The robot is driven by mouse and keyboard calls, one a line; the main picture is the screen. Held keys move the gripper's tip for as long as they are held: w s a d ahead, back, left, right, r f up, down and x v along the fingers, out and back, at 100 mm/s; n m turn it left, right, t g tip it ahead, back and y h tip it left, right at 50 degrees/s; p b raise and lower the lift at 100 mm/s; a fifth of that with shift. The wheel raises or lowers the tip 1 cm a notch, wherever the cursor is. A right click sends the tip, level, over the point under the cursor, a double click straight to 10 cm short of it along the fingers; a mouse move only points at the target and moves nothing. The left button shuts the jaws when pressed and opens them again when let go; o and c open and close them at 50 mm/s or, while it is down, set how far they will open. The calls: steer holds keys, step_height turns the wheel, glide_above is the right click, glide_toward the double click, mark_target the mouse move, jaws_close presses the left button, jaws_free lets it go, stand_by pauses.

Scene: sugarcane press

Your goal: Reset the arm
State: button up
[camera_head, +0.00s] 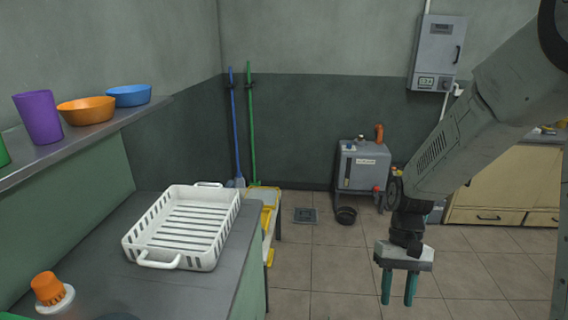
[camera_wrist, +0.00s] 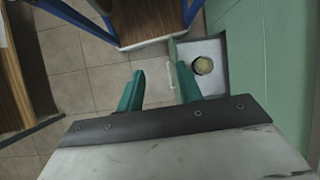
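My gripper (camera_head: 398,288) hangs from my arm at the right of the head view, over the tiled floor, with its fingers pointing down. Its two green fingers stand apart with nothing between them. In the wrist view my gripper (camera_wrist: 160,84) also shows its fingers apart and empty, with floor tiles beyond them. It touches nothing that I can see.
A white basket (camera_head: 185,225) stands on the grey counter (camera_head: 95,262) at the left. A shelf above it holds a purple cup (camera_head: 40,117), an orange bowl (camera_head: 86,110) and a blue bowl (camera_head: 129,95). A grey machine (camera_head: 362,172) stands by the back wall. The middle floor is mostly clear.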

steer(key=s+d+r+t, duration=0.1)
steer(key=s+r+t, duration=0.2)
steer(key=s+r, duration=0.4)
steer(key=s+d+r+t+h, duration=0.1)
steer(key=s+r+t, duration=0.3)
steer(key=s+r, duration=0.4)
step_height(320, 180, up, 5)
steer(key=shift+d+f, duration=0.2)
steer(key=shift+d, duration=0.05)
steer(key=shift+s, duration=0.1)
